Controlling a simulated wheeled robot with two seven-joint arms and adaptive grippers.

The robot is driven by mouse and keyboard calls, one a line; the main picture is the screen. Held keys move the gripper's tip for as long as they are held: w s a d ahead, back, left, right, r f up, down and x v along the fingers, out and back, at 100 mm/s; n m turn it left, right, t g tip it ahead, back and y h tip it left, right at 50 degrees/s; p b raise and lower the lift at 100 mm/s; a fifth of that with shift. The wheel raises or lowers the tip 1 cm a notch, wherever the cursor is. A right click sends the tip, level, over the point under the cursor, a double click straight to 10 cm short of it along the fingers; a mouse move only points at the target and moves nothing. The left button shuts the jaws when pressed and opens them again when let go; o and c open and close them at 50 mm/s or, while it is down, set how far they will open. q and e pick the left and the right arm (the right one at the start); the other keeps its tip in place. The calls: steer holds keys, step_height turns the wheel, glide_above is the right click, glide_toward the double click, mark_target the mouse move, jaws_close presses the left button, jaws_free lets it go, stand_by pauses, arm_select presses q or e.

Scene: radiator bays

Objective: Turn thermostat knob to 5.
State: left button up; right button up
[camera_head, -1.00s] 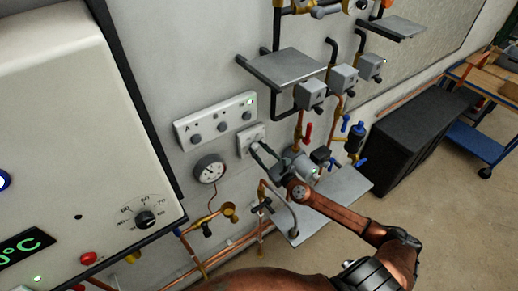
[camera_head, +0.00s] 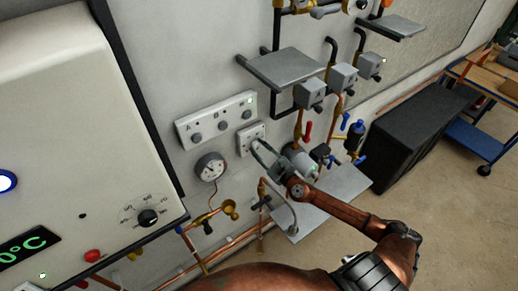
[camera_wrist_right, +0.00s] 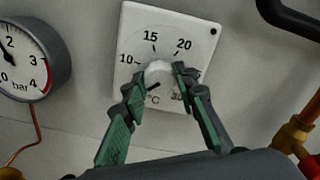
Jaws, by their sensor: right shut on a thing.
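The thermostat (camera_wrist_right: 180,22) is a white square plate with a dial; 10, 15 and 20 are readable, while 25 and 30 are partly covered. Its round white knob (camera_wrist_right: 158,73) has a dark mark pointing to the lower left. No 5 is visible; a finger covers the dial's lower left. My right gripper (camera_wrist_right: 160,77) is shut on the knob, one green-padded finger on each side. In the head view the thermostat (camera_head: 248,135) is on the wall, with my right gripper (camera_head: 262,151) reaching it from the lower right. My left gripper is not in view.
A pressure gauge (camera_head: 209,167) is left of the thermostat, and a panel with several knobs (camera_head: 217,122) is above it. Copper pipes and valves run below and right. The boiler (camera_head: 75,120) with its black knob (camera_head: 148,218) fills the left. A grey shelf (camera_head: 335,195) is below my gripper.

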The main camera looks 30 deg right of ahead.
steer(key=o, duration=1.1)
steer(key=shift+o, duration=0.3)
steer(key=shift+s, duration=0.1)
steer(key=s+d, duration=0.1)
steer(key=s, duration=1)
steer(key=shift+s, duration=0.4)
steer(key=shift+d, duration=0.1)
